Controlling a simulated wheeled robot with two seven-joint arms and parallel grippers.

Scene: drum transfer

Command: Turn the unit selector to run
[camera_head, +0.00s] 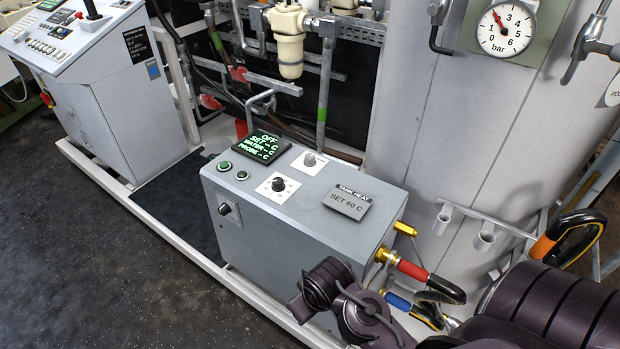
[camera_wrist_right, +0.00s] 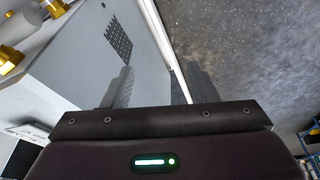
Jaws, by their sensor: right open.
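The unit is a grey heater box (camera_head: 285,240) with a sloping top, standing in the middle of the head view. A black rotary knob (camera_head: 227,209) is on its front face; its label is too small to read. A second black knob (camera_head: 279,185) sits on a white dial plate on top, with a small grey knob (camera_head: 310,159) behind it. The lit display (camera_head: 262,146) reads OFF, SET, WATER and PROBE in green. My right gripper (camera_wrist_right: 160,82) is open and empty in the right wrist view, beside a grey panel with a vent grid. My left gripper is out of view.
Two green buttons (camera_head: 233,170) and a SET 60 C plate (camera_head: 347,204) are on the box top. Red and blue hose ends (camera_head: 411,270) stick out at its right, near my right arm. A large tank (camera_head: 450,130) stands behind. Dark floor (camera_head: 110,260) is clear at front left.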

